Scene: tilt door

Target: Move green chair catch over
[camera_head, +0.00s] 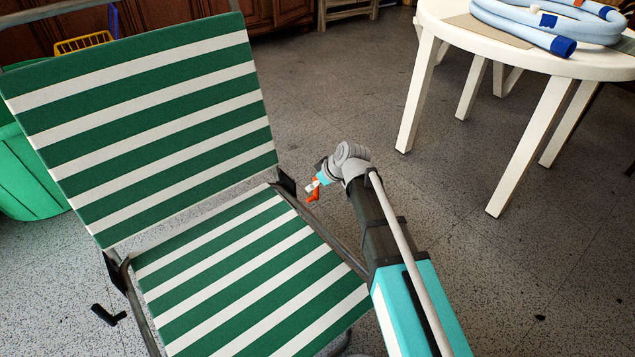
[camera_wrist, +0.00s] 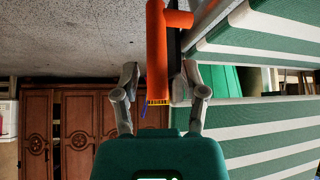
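The green and white striped folding chair (camera_head: 160,125) stands at left in the head view, its back upright and its seat (camera_head: 255,285) toward me. An orange catch (camera_head: 313,196) sits by the right-hand joint between back and seat; a black one (camera_head: 107,316) is on the left side. My gripper (camera_head: 319,183) is at the orange catch. In the wrist view the orange catch (camera_wrist: 157,50) reaches between the fingers of my gripper (camera_wrist: 158,80). The fingers are apart, with a clear gap on the left; contact on the right cannot be told.
A round white table (camera_head: 500,50) with coiled blue hose (camera_head: 560,25) stands at upper right. A green bin (camera_head: 25,175) is behind the chair at left. Wooden cabinets (camera_wrist: 75,130) and a yellow basket (camera_head: 83,43) are at the back. The floor between chair and table is clear.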

